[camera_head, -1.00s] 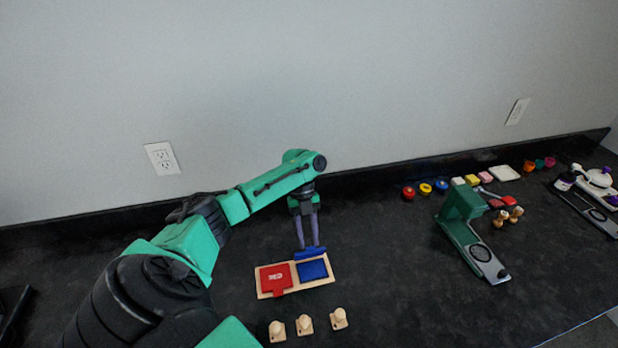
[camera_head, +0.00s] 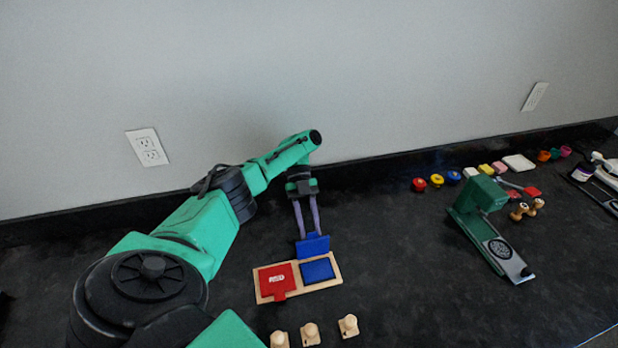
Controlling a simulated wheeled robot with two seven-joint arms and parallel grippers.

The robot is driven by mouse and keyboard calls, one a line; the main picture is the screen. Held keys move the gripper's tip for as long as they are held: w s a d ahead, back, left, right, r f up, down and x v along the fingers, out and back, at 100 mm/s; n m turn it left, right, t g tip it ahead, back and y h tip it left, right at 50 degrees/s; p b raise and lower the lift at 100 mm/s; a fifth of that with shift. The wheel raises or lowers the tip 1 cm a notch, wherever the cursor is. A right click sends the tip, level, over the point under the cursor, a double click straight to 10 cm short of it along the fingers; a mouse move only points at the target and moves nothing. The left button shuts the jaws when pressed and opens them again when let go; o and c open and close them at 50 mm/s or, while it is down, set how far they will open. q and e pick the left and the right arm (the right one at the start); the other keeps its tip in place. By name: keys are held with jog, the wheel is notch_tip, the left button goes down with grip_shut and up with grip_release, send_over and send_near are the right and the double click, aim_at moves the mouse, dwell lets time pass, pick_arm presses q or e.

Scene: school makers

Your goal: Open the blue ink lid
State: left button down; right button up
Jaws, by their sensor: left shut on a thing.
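A wooden ink tray (camera_head: 322,286) lies on the dark counter with a red ink pad cover (camera_head: 276,281) on its left, closed. On its right is the blue ink pad (camera_head: 318,270), uncovered. The blue lid (camera_head: 313,246) stands tilted up at the pad's back edge. My left gripper (camera_head: 308,235) points down behind the tray, its fingers shut on the blue lid's upper edge. The finger contact is small and partly hidden by the lid. My right gripper is not in view.
Several wooden stamps (camera_head: 310,333) stand in front of the tray. A green press (camera_head: 482,205) is to the right, with coloured ink pots (camera_head: 437,181) behind it. The counter between tray and press is clear. A wall (camera_head: 330,70) rises behind.

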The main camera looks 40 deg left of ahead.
pick_arm(q)
jog(key=shift+s+f, duration=0.15)
jog(key=shift+f, duration=0.15)
jog(key=c, duration=0.6)
grip_release()
jog(key=shift+o, duration=0.2)
jog(key=shift+r, duration=0.15)
notch_tip(320, 180, up, 20)
jog(key=p, duration=0.6)
jog(key=shift+p, duration=0.3)
